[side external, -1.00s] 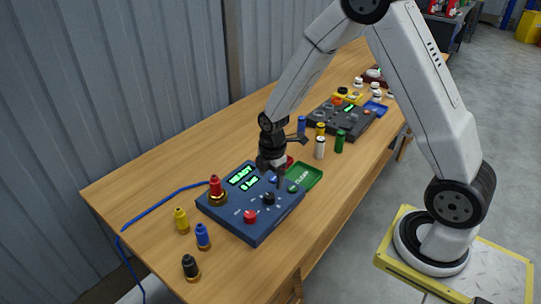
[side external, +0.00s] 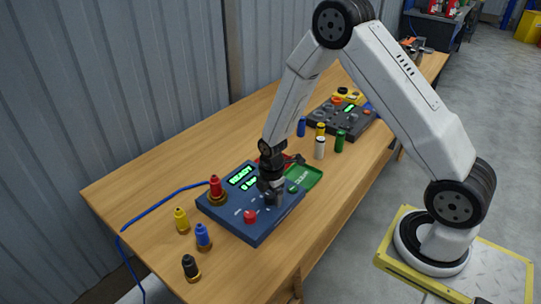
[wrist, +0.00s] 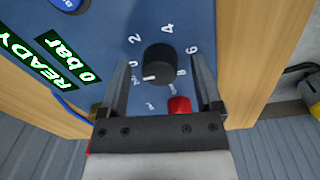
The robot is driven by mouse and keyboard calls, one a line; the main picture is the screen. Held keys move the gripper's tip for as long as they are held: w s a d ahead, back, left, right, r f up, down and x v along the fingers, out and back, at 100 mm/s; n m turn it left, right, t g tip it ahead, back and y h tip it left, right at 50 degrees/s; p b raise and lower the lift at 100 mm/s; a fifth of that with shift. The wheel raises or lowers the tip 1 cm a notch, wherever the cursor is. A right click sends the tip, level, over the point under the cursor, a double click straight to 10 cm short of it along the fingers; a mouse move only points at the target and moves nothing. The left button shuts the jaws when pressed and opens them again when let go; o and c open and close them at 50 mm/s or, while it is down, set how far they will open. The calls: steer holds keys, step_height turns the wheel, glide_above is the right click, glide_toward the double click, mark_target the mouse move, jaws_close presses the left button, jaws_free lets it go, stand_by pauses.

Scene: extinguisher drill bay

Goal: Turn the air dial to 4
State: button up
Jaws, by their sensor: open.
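The air dial (wrist: 163,62) is a round black knob on the blue panel (side external: 240,229), with white numbers around it. Its white mark points to the lower left in the wrist view, near the 0 and away from the 4. My gripper (wrist: 161,72) is open, with one finger on each side of the dial; I cannot tell whether either touches it. The green display (wrist: 68,62) reads READY and 0 bar.
A red knob (side external: 250,216) sits close to the dial on the panel. A red-topped brass fitting (side external: 216,190) stands at the panel's left. A green tray (side external: 308,178) lies behind.

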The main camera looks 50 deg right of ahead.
jaws_close()
steer(key=shift+m, duration=0.4)
steer(key=m, duration=0.4)
steer(key=shift+m, duration=0.4)
steer(key=m, duration=1.2)
steer(key=shift+a+m+g, duration=0.1)
steer(key=shift+m+g, duration=0.2)
steer(key=shift+g, duration=0.1)
steer(key=m, duration=0.5)
steer(key=shift+m, duration=0.3)
